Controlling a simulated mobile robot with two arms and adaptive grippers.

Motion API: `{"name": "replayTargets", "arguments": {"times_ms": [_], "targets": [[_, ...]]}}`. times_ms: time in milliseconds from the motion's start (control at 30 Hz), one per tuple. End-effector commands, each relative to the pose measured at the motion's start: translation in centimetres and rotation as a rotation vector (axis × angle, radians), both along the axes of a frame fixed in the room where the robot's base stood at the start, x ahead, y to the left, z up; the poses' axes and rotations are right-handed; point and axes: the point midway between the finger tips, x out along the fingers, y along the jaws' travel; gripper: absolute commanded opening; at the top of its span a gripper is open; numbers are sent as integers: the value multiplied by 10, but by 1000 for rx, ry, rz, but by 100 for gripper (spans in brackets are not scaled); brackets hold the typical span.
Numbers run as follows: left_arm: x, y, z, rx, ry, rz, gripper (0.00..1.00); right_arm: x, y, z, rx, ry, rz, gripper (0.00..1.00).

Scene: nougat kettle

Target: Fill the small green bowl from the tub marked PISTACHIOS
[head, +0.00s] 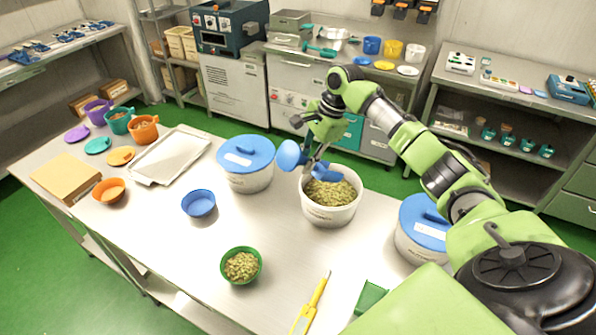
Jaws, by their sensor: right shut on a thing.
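The small green bowl (241,278) stands on the steel table near its front edge and holds a heap of greenish pistachio pieces. An open white tub (331,217) behind and right of it holds similar greenish pieces; its label is too small to read. My right gripper (318,160) is above the tub's back left rim, shut on a blue scoop (290,155). My left gripper is not in view.
White tubs with blue lids stand left (247,153) and right (424,229) of the open tub. A blue bowl (198,204), an orange bowl (109,191), a metal tray (168,157), and a yellow tool (310,306) are also on the table. The table between the bowls is clear.

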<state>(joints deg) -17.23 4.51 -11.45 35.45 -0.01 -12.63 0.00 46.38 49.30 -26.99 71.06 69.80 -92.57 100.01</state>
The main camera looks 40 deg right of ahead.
Motion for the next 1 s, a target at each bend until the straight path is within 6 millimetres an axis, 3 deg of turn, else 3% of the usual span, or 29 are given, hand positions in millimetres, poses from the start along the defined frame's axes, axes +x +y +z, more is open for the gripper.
{"name": "replayTargets", "arguments": {"times_ms": [600,1000], "targets": [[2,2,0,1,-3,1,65,1,-45,38,379,-1,-2,0],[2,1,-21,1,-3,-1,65,2,-56,45,471,1,-1,0]]}}
